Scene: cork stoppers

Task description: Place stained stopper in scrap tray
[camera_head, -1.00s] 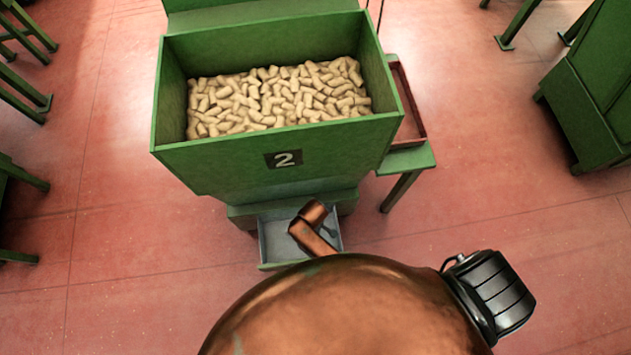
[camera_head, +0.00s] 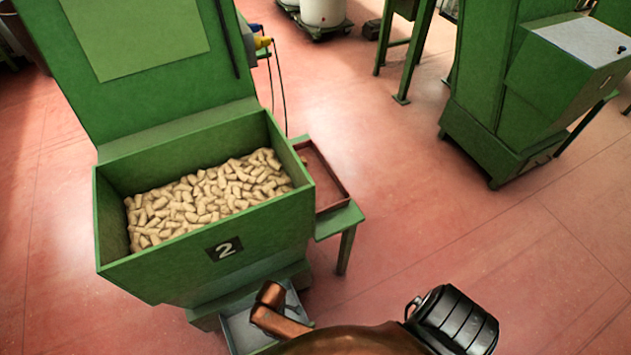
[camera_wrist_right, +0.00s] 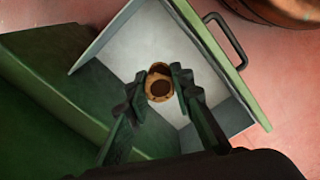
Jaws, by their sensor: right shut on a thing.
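In the right wrist view, the stained stopper (camera_wrist_right: 158,84) is a tan cork with a dark brown end. My right gripper (camera_wrist_right: 159,87) is shut on it, over the inside of a light grey drawer (camera_wrist_right: 125,45). In the head view, part of this drawer (camera_head: 240,334) shows below the green bin marked 2, with my copper-coloured arm over it. The right gripper's fingers are hidden there. My left gripper is not in view.
The green bin (camera_head: 190,262) is full of plain corks (camera_head: 205,200). The side shelf (camera_head: 340,222) stands on a leg beside it. Another green machine (camera_head: 540,90) stands at the back right. The red floor between them is clear.

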